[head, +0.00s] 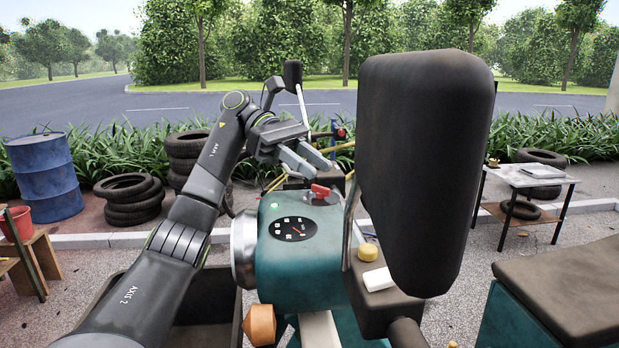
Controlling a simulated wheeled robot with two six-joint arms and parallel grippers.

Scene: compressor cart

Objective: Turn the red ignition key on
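The red ignition key (320,190) sits on a grey round switch plate on top of the teal cart housing (285,258), just behind a black dial gauge (292,228). My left gripper (318,167) reaches in from the left, with its two grey fingers just above and behind the key in the picture. The fingers are apart with a gap between them, and nothing shows in it. I cannot tell whether a fingertip touches the key. My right gripper is not in view.
A large dark padded block (425,165) stands close to the right of the key. A blue drum (46,178), stacked tyres (130,200) and a side table (530,178) stand farther off.

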